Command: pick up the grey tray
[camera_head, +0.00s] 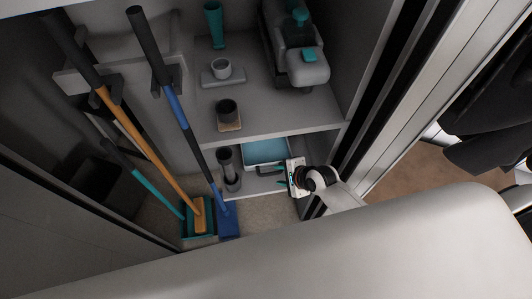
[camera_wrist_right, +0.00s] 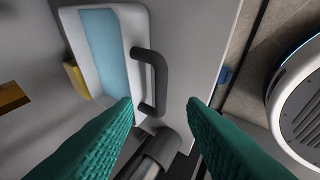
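A tray with a light grey rim and blue inside (camera_head: 266,151) stands on the lower shelf in the head view. The wrist view shows its pale front wall (camera_wrist_right: 136,28) and a dark bar handle (camera_wrist_right: 158,72) on the front. My right gripper (camera_head: 281,176) is at the tray's front right in the head view. In the wrist view its teal fingers (camera_wrist_right: 160,101) are spread apart and empty. The handle's near end lies close to the left finger, and I cannot tell if they touch. My left gripper is not in view.
A dark flashlight-like object (camera_head: 229,168) stands left of the tray. A blue-handled broom (camera_head: 192,130) leans at the left. The cabinet's side wall is close on the right.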

